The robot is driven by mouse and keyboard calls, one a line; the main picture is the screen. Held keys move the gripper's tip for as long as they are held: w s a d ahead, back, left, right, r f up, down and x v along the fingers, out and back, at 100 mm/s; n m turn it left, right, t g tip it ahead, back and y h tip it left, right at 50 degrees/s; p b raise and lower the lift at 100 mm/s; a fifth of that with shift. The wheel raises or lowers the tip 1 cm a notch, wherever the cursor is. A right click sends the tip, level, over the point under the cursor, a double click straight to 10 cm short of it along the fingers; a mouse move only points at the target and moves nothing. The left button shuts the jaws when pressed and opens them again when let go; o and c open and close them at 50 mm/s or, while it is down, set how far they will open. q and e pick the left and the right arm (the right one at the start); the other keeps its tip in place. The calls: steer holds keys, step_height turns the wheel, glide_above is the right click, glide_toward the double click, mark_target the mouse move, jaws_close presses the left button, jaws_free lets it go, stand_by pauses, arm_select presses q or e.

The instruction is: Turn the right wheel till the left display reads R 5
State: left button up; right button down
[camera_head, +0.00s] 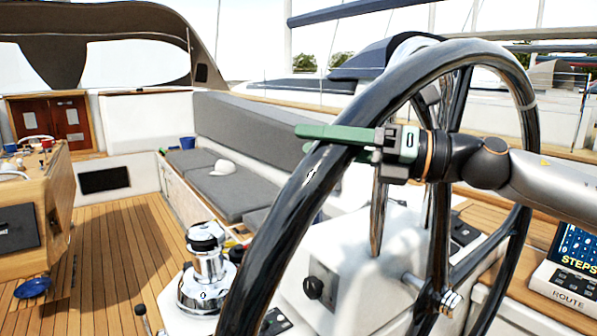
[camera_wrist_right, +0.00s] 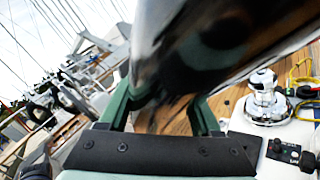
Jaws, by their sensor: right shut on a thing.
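The right wheel (camera_head: 300,190) is a large, glossy dark wheel filling the right half of the head view. My right gripper (camera_head: 312,139), with green fingers, is shut on the upper left part of its rim. In the right wrist view the rim (camera_wrist_right: 215,45) passes close in front of the camera, between the two green fingers, and hides much of the scene. My left gripper is not in view. I cannot make out a left display or an R reading in either view.
A screen (camera_head: 575,245) showing "STEPS", on a unit marked ROUTE, sits at the right edge. A chrome winch (camera_head: 204,270) stands left of the wheel. A white cap (camera_head: 223,168) lies on the grey bench (camera_head: 240,185). The wooden deck (camera_head: 130,240) is mostly clear.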

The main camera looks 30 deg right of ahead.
mark_target(367, 95)
steer(key=shift+m+t+y, duration=0.3)
steer(key=shift+m+t, duration=0.3)
steer(key=shift+m, duration=0.2)
steer(key=d+r, duration=0.2)
steer(key=d, duration=0.1)
steer(key=d+r, duration=0.2)
steer(key=d+r+p, duration=0.1)
steer(key=d+r, duration=0.1)
steer(key=d, duration=0.1)
steer(key=shift+w+d+r, duration=0.15)
steer(key=shift+w+d, duration=0.15)
steer(key=shift+w, duration=0.05)
steer(key=shift+c, duration=0.5)
jaws_free()
steer(key=shift+a, duration=0.1)
